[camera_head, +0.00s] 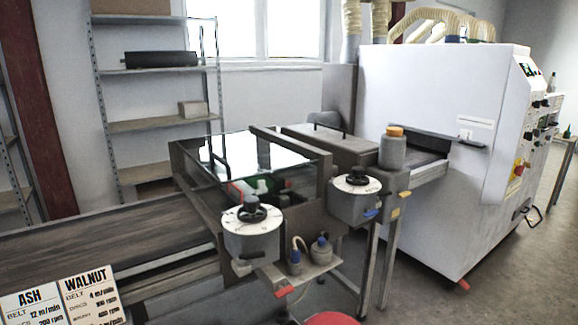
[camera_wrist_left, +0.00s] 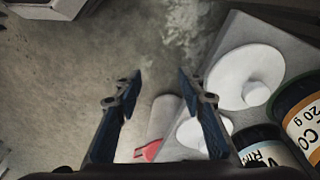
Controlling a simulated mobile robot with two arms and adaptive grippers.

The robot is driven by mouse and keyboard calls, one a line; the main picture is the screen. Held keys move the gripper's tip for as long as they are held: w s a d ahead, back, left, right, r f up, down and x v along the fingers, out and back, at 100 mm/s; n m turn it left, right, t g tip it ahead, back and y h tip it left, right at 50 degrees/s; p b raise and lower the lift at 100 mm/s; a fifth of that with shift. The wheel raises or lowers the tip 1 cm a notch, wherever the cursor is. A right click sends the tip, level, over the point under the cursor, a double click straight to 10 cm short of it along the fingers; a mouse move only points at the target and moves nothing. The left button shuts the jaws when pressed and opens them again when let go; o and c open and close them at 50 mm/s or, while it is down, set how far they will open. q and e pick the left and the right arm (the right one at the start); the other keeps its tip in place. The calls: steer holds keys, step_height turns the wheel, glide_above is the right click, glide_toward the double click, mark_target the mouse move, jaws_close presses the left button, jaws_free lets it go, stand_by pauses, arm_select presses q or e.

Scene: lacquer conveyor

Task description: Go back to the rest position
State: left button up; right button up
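My left gripper (camera_wrist_left: 160,85) shows in the left wrist view with its two dark fingers spread apart and nothing between them. Grey floor lies beyond the fingertips. Neither arm nor gripper shows in the head view, and my right gripper is in neither view.
The conveyor (camera_head: 110,235) with two dial units (camera_head: 252,228) is ahead, and a white machine (camera_head: 440,130) stands right. Speed cards (camera_head: 62,300) are at lower left. Labelled jars (camera_wrist_left: 262,145) and white round pieces (camera_wrist_left: 245,78) lie on a grey surface right of my left gripper.

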arm_select(q)
steer(key=s+a+f+n, duration=0.2)
steer(key=s+a+f, duration=0.1)
steer(key=s+f, duration=0.5)
steer(key=s+a+f+n, duration=0.1)
steer(key=s+a+f, duration=0.3)
steer(key=f, duration=0.7)
steer(key=s+a+f+n, duration=0.1)
steer(key=s+f, duration=0.3)
steer(key=s, duration=0.9)
steer(key=s+a+f+y, duration=0.1)
steer(key=s+f, duration=0.3)
steer(key=s, duration=0.9)
steer(key=shift+s+f+n, duration=0.15)
steer(key=shift+f+n, duration=0.05)
steer(key=shift+n, duration=0.2)
